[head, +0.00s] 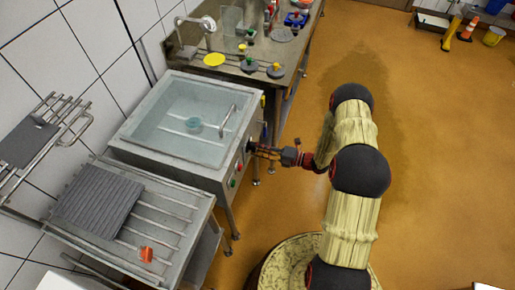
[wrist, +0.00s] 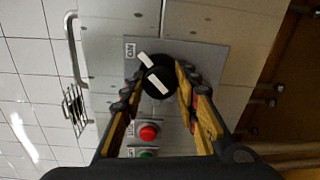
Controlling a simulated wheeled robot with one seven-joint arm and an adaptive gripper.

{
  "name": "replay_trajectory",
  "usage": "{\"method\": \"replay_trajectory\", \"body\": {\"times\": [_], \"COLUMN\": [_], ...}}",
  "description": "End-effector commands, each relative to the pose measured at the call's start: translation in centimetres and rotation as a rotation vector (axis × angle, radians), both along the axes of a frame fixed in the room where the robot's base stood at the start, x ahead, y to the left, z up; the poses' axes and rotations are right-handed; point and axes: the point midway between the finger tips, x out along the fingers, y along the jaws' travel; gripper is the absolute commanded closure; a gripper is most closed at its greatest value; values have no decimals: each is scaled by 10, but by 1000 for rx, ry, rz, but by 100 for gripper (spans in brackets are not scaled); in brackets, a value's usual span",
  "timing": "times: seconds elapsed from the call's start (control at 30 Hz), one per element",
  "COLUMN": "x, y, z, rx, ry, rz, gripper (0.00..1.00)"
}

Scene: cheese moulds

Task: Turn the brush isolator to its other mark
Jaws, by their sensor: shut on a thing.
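The brush isolator is a round black knob (wrist: 158,84) with white bars on its face, on a grey plate (wrist: 212,62) in the wrist view. One white bar lies slanted on the knob, and another slants at its upper left. A small label (wrist: 130,50) sits left of the knob; I cannot read it surely. My gripper (wrist: 160,76) has its two fingers on either side of the knob, shut on it. In the head view my gripper (head: 259,150) reaches the front panel of the sink unit (head: 229,160), and the knob is mostly hidden there.
The water-filled basin (head: 170,125) has a bar handle (head: 228,117). A ribbed draining table (head: 175,222) stands nearer.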

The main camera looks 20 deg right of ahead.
Motion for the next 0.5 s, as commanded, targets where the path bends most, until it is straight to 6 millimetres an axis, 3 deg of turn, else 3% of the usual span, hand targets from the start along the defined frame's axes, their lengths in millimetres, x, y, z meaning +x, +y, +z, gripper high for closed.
{"method": "replay_trajectory", "body": {"times": [0.07, 0.1, 0.4, 0.5], "x": [0, 1, 0, 0], "y": [-1, -1, 0, 0], "z": [-1, -1, 0, 0], "rx": [-2, -2, -1, -1], "ry": [1, 1, 0, 0], "rz": [-3, -3, -1, -1], "gripper": [95, 68, 51, 51]}}
